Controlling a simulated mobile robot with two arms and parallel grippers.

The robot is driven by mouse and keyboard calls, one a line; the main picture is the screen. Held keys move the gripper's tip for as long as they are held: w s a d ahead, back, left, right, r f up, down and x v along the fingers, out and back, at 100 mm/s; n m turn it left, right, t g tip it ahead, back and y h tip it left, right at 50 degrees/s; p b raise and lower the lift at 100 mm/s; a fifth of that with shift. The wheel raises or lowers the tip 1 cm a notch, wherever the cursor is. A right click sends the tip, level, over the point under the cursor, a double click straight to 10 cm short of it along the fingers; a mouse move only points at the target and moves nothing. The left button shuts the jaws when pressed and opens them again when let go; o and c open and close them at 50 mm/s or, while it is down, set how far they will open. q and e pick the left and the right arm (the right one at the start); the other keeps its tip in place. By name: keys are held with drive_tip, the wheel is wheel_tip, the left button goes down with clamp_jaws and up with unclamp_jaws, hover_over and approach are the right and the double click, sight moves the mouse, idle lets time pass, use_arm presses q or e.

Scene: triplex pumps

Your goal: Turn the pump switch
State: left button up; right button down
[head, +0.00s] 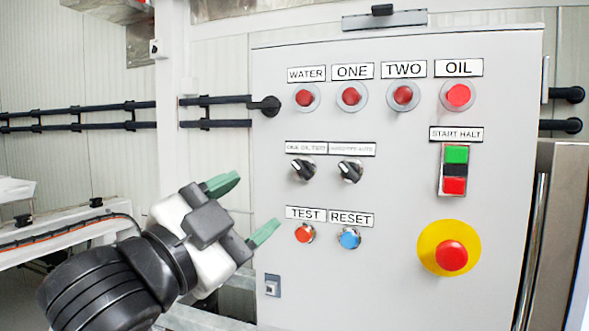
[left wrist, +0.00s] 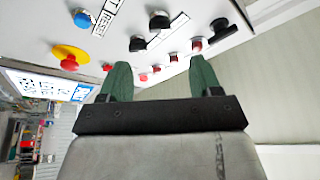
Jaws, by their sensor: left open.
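The grey control panel (head: 400,200) faces me. Two black rotary switches sit in its middle left: the left switch (head: 302,168) under a label I read only partly, and the right switch (head: 350,170) under another hard-to-read label. Both dark knobs also show in the left wrist view, one (left wrist: 160,20) higher and one (left wrist: 138,43) lower. My left gripper (head: 252,208) is open and empty, left of the panel, its green fingers apart and clear of the switches. In the left wrist view the fingers (left wrist: 160,78) point towards the panel. My right gripper is not in view.
Red lamps (head: 403,95) line the panel's top. The orange TEST button (head: 304,233) and blue RESET button (head: 349,238) sit below the switches. A green and red START HALT switch (head: 454,170) and a red emergency stop (head: 451,255) are at right. Black pipes (head: 80,117) run behind.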

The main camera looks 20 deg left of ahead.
sight(299, 172)
use_arm(q)
drive_tip(key=p+x, duration=0.8)
drive_tip(key=x, duration=0.2)
drive_tip(key=shift+w, duration=0.2)
drive_tip(key=shift+d, duration=0.1)
drive_tip(key=c, duration=0.9)
